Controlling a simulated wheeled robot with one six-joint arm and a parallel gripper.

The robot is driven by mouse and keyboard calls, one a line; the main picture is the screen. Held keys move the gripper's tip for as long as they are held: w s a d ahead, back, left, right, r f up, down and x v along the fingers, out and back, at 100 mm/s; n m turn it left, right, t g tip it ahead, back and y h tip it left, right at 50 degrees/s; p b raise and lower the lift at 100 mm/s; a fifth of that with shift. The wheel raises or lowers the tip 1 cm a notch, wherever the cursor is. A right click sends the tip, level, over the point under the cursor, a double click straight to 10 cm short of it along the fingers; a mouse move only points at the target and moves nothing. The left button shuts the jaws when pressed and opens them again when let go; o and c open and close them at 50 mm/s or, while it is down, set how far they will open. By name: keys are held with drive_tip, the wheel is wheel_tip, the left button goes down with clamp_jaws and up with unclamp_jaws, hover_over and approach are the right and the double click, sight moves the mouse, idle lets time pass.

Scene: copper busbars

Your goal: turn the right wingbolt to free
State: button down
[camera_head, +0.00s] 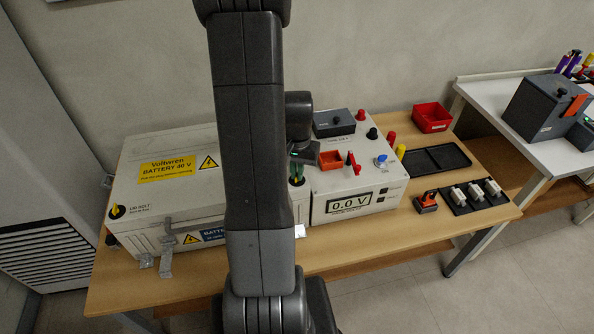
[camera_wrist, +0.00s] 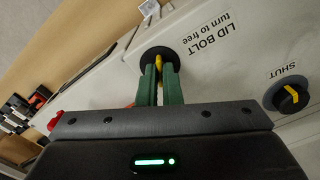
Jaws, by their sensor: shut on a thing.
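The right wingbolt is a yellow wing on a round black base (camera_wrist: 158,56), at the right end of the battery box lid; in the head view its black base shows low behind the fingers (camera_head: 297,182). My gripper (camera_wrist: 160,72) has green fingers shut on the yellow wing. The wing stands between the fingertips, mostly covered by them. The printed label (camera_wrist: 212,36) beside it reads "LID BOLT turn to free" and appears upside down. The left wingbolt (camera_head: 117,211), black with a yellow wing, sits at the lid's front left corner. The battery box lid (camera_head: 165,195) is closed.
A black knob with a yellow mark (camera_wrist: 291,97) sits by a "SHUT" label. Right of the battery box stands a tester (camera_head: 352,203) reading 0.0 V. A red bin (camera_head: 431,117) and black tray (camera_head: 437,159) are farther right. My arm hides the box's middle.

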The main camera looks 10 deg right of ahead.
drive_tip(key=shift+n+b, duration=0.65)
drive_tip(key=shift+n, duration=2.15)
drive_tip(key=c, duration=1.6)
unclamp_jaws()
wheel_tip(320, 180, up, 14)
drive_tip(key=shift+f, duration=0.1)
